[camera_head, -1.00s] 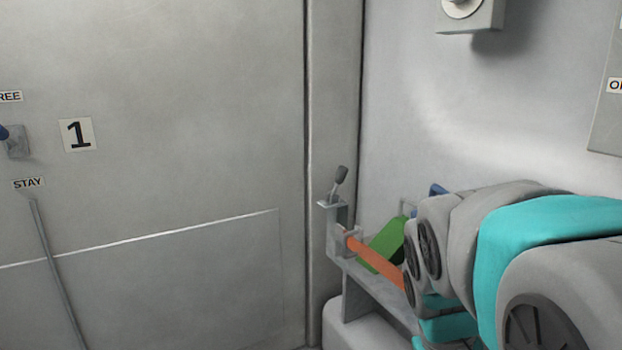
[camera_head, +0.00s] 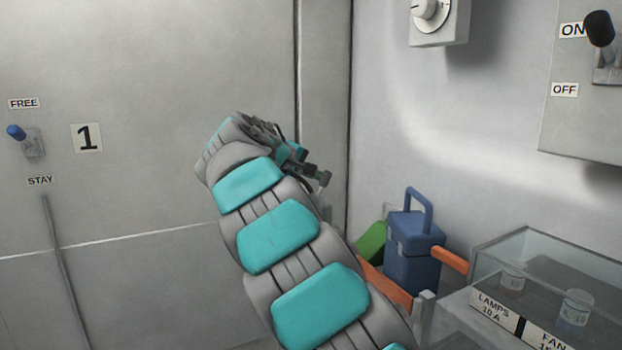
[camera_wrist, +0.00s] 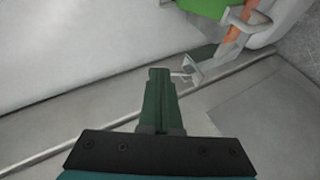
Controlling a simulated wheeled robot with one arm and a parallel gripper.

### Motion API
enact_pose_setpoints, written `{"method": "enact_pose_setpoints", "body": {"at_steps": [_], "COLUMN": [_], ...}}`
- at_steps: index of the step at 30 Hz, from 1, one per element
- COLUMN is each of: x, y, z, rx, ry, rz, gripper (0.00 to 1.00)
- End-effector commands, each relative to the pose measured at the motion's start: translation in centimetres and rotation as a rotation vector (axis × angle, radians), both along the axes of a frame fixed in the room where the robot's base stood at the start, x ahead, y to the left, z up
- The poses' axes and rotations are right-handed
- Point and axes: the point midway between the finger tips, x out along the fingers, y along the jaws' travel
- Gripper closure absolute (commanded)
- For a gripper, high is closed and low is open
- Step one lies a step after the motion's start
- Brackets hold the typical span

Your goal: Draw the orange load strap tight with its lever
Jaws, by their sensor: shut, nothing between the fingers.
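The orange strap (camera_head: 386,284) runs low across a green case and a blue box in the head view, and a short piece of it shows in the wrist view (camera_wrist: 240,33). The strap's lever is mostly hidden by my gripper in the head view. In the wrist view a small pale metal bracket (camera_wrist: 192,69) stands just right of my fingertips; I cannot tell whether they touch it. My gripper (camera_wrist: 160,73) is shut and empty. In the head view my gripper (camera_head: 317,177) is at the wall corner, beyond my arm.
The blue box (camera_head: 411,250) and green case (camera_head: 371,243) stand right of my arm. A clear-covered fuse box (camera_head: 500,255) is at lower right. A dial (camera_head: 432,12) and an ON/OFF switch (camera_head: 600,45) are on the right wall. A FREE/STAY lever (camera_head: 28,140) is at left.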

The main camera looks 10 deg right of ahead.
Motion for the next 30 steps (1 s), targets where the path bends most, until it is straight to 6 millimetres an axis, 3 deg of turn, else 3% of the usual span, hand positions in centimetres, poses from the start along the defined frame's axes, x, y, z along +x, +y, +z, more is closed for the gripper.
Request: {"method": "enact_pose_setpoints", "body": {"at_steps": [3,10,14,30], "x": [2.5,4.2,4.8,10.3], "y": [3.6,6.6,6.4,2.4], "z": [0.6,1.2,1.1,-1.5], "rx": [-0.037,-0.062,-0.065,-0.062], "ry": [-0.042,-0.081,-0.082,-0.082], "rz": [0.076,0.139,0.142,0.144], "gripper": [1.00,1.00,1.00,1.00]}}
